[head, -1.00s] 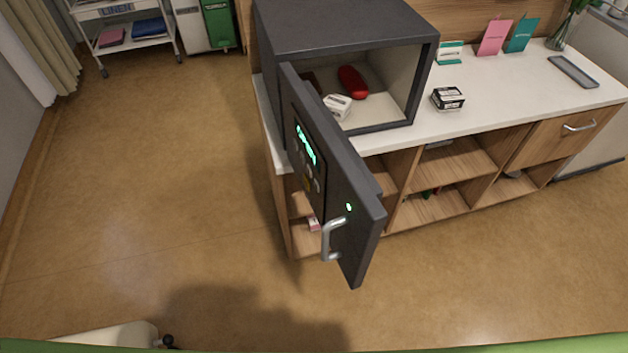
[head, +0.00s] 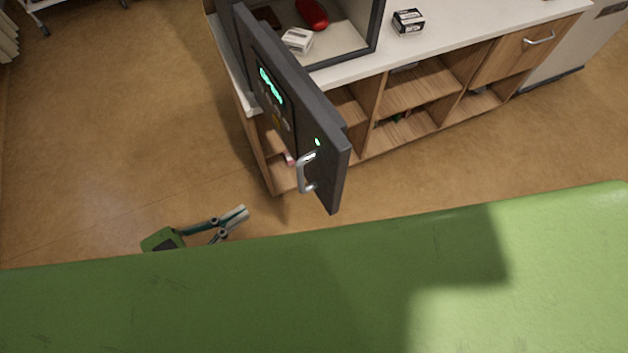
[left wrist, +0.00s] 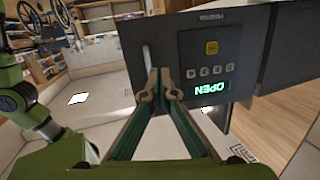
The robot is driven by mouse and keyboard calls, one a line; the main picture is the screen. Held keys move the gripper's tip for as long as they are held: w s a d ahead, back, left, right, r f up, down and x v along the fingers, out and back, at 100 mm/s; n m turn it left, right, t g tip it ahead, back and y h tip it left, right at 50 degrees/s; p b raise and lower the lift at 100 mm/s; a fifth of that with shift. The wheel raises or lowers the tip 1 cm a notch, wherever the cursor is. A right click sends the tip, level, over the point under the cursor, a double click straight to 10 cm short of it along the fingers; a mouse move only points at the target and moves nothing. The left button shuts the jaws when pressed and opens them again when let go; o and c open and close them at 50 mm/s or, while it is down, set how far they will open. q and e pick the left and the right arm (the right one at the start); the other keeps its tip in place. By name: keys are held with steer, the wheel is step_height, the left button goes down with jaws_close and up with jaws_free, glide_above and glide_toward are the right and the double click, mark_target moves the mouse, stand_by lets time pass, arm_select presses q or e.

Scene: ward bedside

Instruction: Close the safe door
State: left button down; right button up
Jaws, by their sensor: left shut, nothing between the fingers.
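The dark grey safe door (head: 318,115) stands wide open, swung out toward me from the left edge of the safe (head: 376,30). It has a silver bar handle (head: 301,174), a keypad and a lit green display. My left gripper (head: 240,216) is shut and empty, left of and below the handle in the head view. In the left wrist view its fingertips overlap the lower door near the handle (left wrist: 149,68); contact cannot be told. My right gripper is not in view.
Inside the safe are a red case (head: 312,13) and a white box (head: 297,40). A black-and-white box (head: 408,21) stands on the white counter (head: 450,38). Open wooden shelves lie below. Floor (head: 120,130) left of the door is clear.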

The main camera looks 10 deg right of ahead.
arm_select(q)
steer(key=g+h, duration=0.1)
steer(key=h, duration=0.1)
glide_toward(329, 182)
steer(key=shift+m, duration=0.4)
steer(key=p+x, duration=0.3)
steer(key=x, duration=0.3)
steer(key=shift+w, duration=0.1)
steer(key=shift+w+d+f, duration=0.1)
steer(key=shift+w+d, duration=0.05)
steer(key=shift+d, duration=0.3)
